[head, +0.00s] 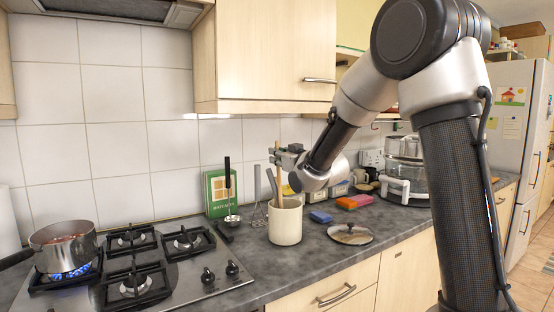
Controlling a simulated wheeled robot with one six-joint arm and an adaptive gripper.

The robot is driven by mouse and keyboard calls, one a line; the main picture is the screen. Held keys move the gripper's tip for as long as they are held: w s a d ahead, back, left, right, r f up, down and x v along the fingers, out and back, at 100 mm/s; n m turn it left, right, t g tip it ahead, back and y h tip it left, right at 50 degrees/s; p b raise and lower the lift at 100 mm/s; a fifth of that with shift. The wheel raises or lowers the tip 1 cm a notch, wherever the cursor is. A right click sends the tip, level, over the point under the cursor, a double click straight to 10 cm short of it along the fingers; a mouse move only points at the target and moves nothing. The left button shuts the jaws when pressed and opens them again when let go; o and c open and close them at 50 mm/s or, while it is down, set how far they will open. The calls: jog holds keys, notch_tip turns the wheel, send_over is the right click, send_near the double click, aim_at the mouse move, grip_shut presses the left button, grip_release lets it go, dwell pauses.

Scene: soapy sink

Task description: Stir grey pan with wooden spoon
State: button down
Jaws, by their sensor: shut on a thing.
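The grey pan (65,251) stands on a lit burner at the left of the hob, with something reddish inside. Its dark handle points left. The wooden spoon (279,190) stands upright in a cream crock (285,226), its lower end hidden by the crock wall. My gripper (278,158) is above the crock, shut on the upper part of the wooden spoon. The fingers are small in the picture, and my wrist covers part of the area to their right.
A grey utensil (271,185) is also in the crock. A glass lid (350,234) and coloured sponges (352,202) lie to the right. A wall cabinet (270,50) hangs above.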

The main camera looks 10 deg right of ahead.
jog(key=shift+w+d+r, duration=0.35)
jog(key=shift+w+r, duration=0.2)
jog(key=shift+r, duration=0.05)
jog(key=shift+w+d+r, duration=0.35)
jog(key=shift+w+r, duration=0.2)
jog(key=shift+r, duration=0.15)
notch_tip(320, 180, up, 9)
dwell(1.2)
jog(key=r+v, duration=0.1)
jog(key=v, duration=1.5)
jog(key=shift+r, duration=0.3)
dwell(0.4)
jog(key=shift+s+a, duration=0.1)
jog(key=shift+a, duration=0.05)
